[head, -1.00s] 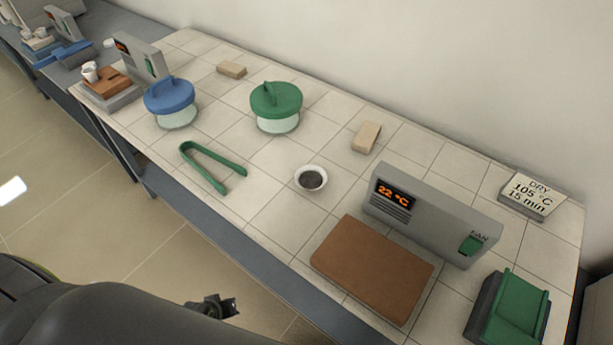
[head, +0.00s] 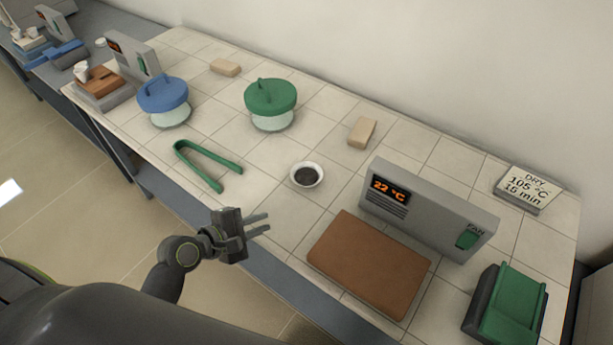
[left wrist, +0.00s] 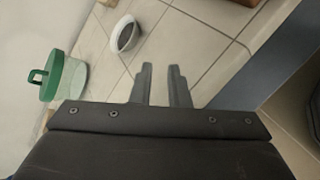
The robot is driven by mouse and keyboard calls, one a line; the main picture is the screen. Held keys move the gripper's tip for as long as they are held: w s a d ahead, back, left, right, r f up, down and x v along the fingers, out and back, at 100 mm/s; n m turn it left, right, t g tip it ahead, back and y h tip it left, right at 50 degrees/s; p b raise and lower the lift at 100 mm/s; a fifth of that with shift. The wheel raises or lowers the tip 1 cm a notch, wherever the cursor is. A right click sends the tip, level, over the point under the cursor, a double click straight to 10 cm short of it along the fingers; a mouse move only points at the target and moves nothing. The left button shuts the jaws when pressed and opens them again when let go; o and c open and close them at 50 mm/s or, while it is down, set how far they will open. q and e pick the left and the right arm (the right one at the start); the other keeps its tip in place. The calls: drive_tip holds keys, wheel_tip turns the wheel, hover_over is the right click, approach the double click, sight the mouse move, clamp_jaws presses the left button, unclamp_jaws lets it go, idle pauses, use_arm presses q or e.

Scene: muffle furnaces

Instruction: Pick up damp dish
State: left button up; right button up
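The damp dish (head: 306,175) is a small white bowl with dark contents, upright on the tiled bench in the head view. It also shows in the left wrist view (left wrist: 125,36), beyond the fingertips. My left gripper (head: 262,222) is open and empty near the bench's front edge, in front of the dish and apart from it. Its two fingers also show in the left wrist view (left wrist: 160,72), with a gap between them. My right gripper is not in view.
Green tongs (head: 207,166) lie left of the dish. A green-lidded jar (head: 270,105) and blue-lidded jar (head: 164,100) stand behind. A brown plate (head: 370,264) and grey unit reading 22 °C (head: 428,211) are to the right. A beige block (head: 362,132) lies behind the dish.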

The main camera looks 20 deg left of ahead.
use_arm(q)
drive_tip(key=w+r+n, duration=0.1)
drive_tip(key=n, duration=0.1)
drive_tip(key=w+r+n+t, duration=0.1)
drive_tip(key=n, duration=0.1)
drive_tip(key=shift+w+h, duration=0.2)
drive_tip(key=shift+h, duration=0.1)
drive_tip(key=shift+w+d+t, duration=0.1)
drive_tip(key=shift+w+t, duration=0.2)
approach(311, 186)
drive_tip(key=w+d, duration=0.2)
drive_tip(key=shift+w+d+r+p, duration=0.1)
drive_tip(key=shift+w+d+p, duration=0.2)
drive_tip(key=shift+w+d, duration=0.1)
drive_tip(key=shift+x, duration=2.8)
drive_tip(key=shift+w+a, duration=0.1)
drive_tip(key=shift+a, duration=0.1)
clamp_jaws()
